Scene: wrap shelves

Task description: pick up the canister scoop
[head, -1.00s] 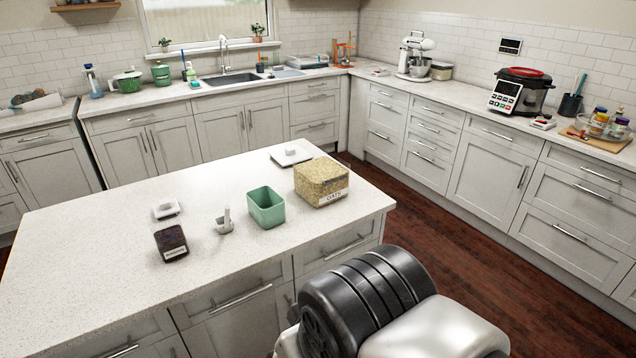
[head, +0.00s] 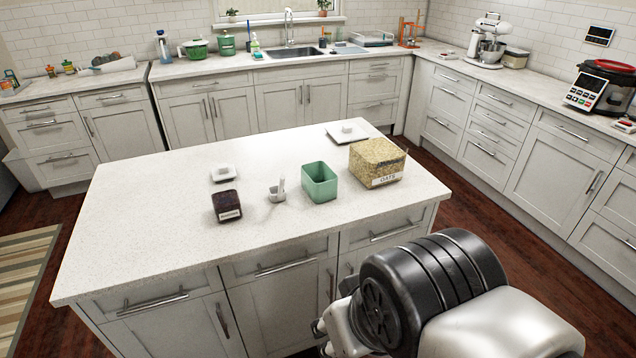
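The canister scoop (head: 277,192) is small and light grey with an upright handle. It stands on the white island counter (head: 130,245), between a dark labelled canister (head: 226,206) and an open green container (head: 320,182). Nothing touches the scoop.
A large canister labelled oats (head: 376,162) stands right of the green container. Two lids, a small one (head: 224,173) and a larger one (head: 346,133), lie behind. The island's left part is bare. A striped rug (head: 25,285) lies on the floor at left.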

